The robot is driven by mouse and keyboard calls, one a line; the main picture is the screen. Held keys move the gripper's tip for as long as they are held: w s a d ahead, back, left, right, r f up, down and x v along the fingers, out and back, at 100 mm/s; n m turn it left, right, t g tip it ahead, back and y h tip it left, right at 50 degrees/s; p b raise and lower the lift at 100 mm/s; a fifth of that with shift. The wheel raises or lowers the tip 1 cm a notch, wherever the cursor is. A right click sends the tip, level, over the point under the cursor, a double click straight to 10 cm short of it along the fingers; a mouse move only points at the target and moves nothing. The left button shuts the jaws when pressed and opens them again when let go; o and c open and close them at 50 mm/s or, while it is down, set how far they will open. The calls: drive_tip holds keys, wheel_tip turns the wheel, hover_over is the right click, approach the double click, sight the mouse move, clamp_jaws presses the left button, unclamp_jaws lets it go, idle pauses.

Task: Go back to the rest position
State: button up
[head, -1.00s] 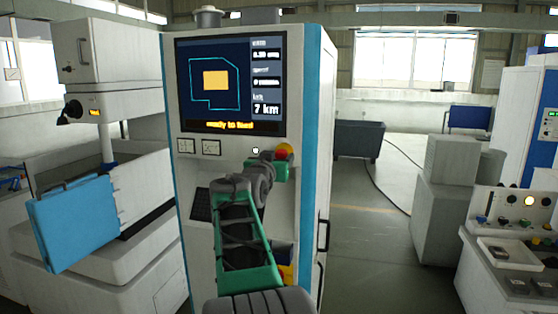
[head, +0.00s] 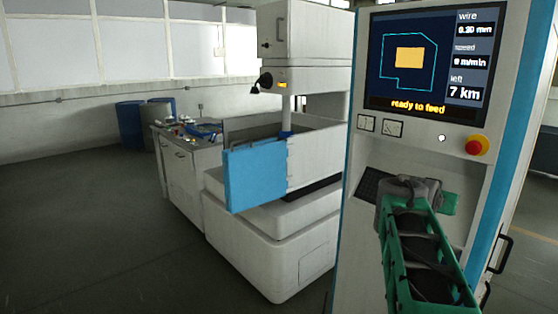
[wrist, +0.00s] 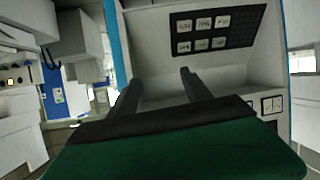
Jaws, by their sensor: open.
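My gripper (wrist: 160,77) shows in the wrist view as two dark fingers spread apart, with nothing between them. Its green body fills the bottom of that view. In the head view my green and grey arm reaches up from the lower right, in front of the control cabinet (head: 350,235). The arm hides part of the cabinet's lower front, and the fingers cannot be made out there. The cabinet's screen (head: 428,66) reads "ready to feed". A red knob on a yellow base (head: 477,146) and a small lit white button (head: 442,138) sit below it.
A white machine (head: 270,245) with a blue panel (head: 255,178) stands left of the cabinet. Behind it are a bench (head: 180,165) with small items and blue drums (head: 130,125). The floor at left is clear. The wrist view shows a keypad (wrist: 212,32) close by.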

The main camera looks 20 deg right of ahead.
drive_tip(key=s+a+f+n+g+y, duration=0.2)
drive_tip(key=s+a+f+y, duration=0.15)
drive_tip(key=a+f, duration=0.65)
drive_tip(key=s+a+f+n+g+y, duration=0.1)
drive_tip(key=s+a+f+n+y, duration=0.3)
drive_tip(key=a+f, duration=0.65)
drive_tip(key=s+a+f+n+g+y, duration=0.1)
drive_tip(key=s+a+f+y, duration=0.15)
drive_tip(key=a, duration=0.45)
drive_tip(key=s+a+f+n+y, duration=0.1)
drive_tip(key=s+a+f, duration=0.25)
drive_tip(key=a, duration=0.35)
drive_tip(key=a+r+n, duration=0.1)
drive_tip(key=a+n, duration=0.1)
drive_tip(key=a, duration=0.2)
drive_tip(key=w+a+r+n+t, duration=0.1)
drive_tip(key=a, duration=0.3)
drive_tip(key=shift+w+a+r+n+y, duration=0.25)
drive_tip(key=shift+a+r+n+y, duration=0.15)
